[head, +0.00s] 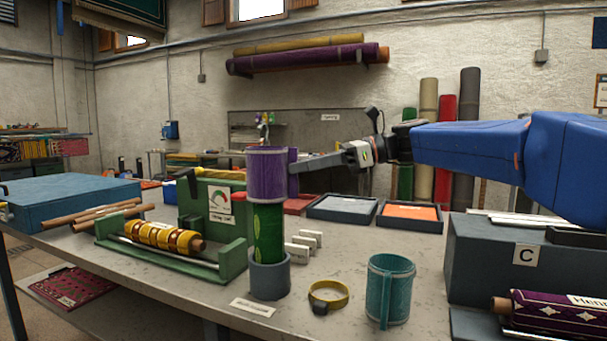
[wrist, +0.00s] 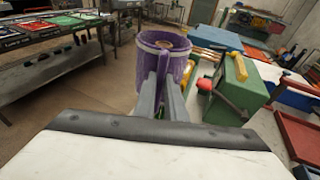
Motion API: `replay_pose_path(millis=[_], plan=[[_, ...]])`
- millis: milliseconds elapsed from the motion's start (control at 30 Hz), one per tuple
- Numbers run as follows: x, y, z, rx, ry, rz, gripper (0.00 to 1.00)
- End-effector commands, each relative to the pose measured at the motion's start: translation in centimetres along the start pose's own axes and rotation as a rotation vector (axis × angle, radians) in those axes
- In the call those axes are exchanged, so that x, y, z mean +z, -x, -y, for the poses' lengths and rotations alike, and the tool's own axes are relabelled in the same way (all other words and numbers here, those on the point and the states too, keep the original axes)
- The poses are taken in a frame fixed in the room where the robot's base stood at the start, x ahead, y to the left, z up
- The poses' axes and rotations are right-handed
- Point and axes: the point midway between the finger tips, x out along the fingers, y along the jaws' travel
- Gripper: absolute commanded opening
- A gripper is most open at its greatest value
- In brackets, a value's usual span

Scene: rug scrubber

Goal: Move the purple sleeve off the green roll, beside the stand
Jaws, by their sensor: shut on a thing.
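The purple sleeve (head: 267,176) is upright around or directly above the upper part of the green roll (head: 268,235). I cannot tell how much of the roll is inside it. The roll stands upright in the grey stand (head: 269,278). My gripper (head: 294,166) comes from the right and is shut on the sleeve's side handle. In the wrist view the sleeve (wrist: 148,67) is ahead of my gripper (wrist: 163,82), with something brown visible in its open top. Only a sliver of green shows below it there.
A yellow ring (head: 344,298) and a teal sleeve with a handle (head: 390,292) stand right of the stand. A green machine (head: 213,205) with a yellow roll (head: 160,235) is to the left. White cards and dark trays (head: 345,208) lie behind. A label lies in front.

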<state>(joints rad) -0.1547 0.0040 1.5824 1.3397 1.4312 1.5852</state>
Motion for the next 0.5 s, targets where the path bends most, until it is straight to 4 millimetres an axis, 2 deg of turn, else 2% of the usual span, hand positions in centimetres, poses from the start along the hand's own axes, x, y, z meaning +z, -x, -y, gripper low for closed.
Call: replay_pose_path(millis=[500], plan=[[2.9,0.7,0.0,0.000,0.001,0.000,0.00]])
